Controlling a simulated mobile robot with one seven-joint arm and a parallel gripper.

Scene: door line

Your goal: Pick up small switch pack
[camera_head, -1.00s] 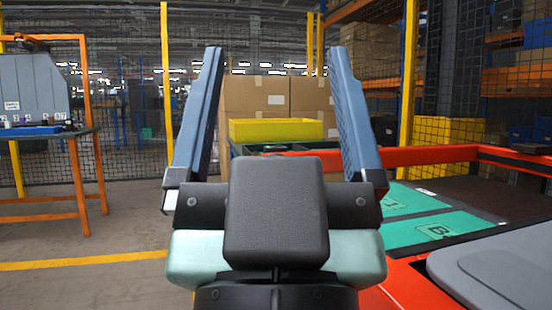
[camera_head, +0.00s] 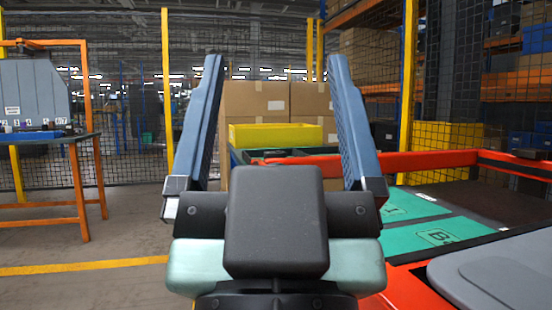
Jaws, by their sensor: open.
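My gripper (camera_head: 270,75) fills the middle of the head view, with its two long blue fingers spread wide and pointing up and away. Nothing is between the fingers near me; through the gap I see the background. I cannot make out a small switch pack in this view. A yellow bin (camera_head: 276,134) stands beyond the gripper, and its inside is hidden from here. Dark green-edged trays (camera_head: 290,155) sit just below and in front of it, mostly hidden by my gripper.
A red-framed table (camera_head: 450,160) with green pads (camera_head: 437,235) lies to the right, a grey lid-like panel (camera_head: 500,275) at its near corner. An orange-legged workbench (camera_head: 88,190) stands left. Cardboard boxes (camera_head: 255,98) are stacked behind the bin. The floor (camera_head: 125,225) at left is clear.

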